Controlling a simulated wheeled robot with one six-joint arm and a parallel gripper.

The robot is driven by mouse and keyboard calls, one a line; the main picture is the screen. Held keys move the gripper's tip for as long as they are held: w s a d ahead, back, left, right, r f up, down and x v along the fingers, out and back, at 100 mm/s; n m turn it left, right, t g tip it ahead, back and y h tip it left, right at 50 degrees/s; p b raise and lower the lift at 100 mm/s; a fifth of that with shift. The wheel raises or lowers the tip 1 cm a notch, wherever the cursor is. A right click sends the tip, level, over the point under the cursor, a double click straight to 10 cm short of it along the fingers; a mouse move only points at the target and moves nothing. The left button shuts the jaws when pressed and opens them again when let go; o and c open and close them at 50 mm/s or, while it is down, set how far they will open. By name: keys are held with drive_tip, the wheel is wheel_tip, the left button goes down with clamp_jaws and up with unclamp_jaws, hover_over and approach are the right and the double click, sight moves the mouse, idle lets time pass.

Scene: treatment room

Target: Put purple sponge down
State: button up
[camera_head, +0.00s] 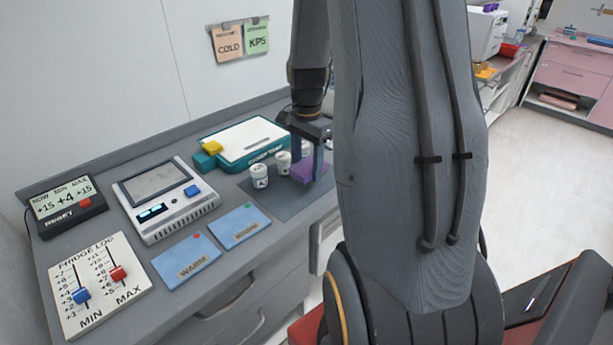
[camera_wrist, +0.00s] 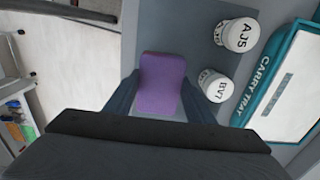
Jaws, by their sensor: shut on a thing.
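The purple sponge (camera_wrist: 160,84) is between the two fingers of my gripper (camera_wrist: 160,100) in the wrist view, and the gripper is shut on it. In the head view the sponge (camera_head: 308,170) shows below my gripper (camera_head: 312,160), over the dark grey mat (camera_head: 290,208) on the counter. I cannot tell whether its underside touches the mat. My arm covers part of the counter to the right.
White vials labelled AJ5 (camera_wrist: 237,36) and BV7 (camera_wrist: 214,86) stand close beside the sponge. A teal and white carry tray (camera_head: 243,142) lies behind them. Blue packs (camera_head: 239,224), a grey device (camera_head: 165,198) and a fridge log board (camera_head: 97,284) occupy the counter to the left.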

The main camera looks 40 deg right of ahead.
sight(307, 188)
drive_tip(key=shift+f+p, duration=0.55)
drive_tip(key=shift+f, duration=1.7)
drive_tip(key=shift+f, duration=0.2)
drive_tip(key=o, duration=1.1)
drive_tip(key=shift+r, duration=0.1)
wheel_tip(307, 188, up, 12)
drive_tip(key=b, duration=0.3)
drive_tip(key=s+a+f+n, duration=0.1)
drive_tip(key=s+a+n, duration=0.2)
drive_tip(key=a+n, duration=0.2)
drive_tip(key=s+a+f+n+t, duration=0.1)
drive_tip(key=s+a+f+n, duration=0.1)
drive_tip(key=a+n, duration=0.4)
drive_tip(key=s+a+f+n, duration=0.2)
drive_tip(key=s+a+n, duration=0.3)
drive_tip(key=a, duration=0.6)
drive_tip(key=shift+a+f, duration=0.15)
drive_tip(key=shift+f, duration=0.05)
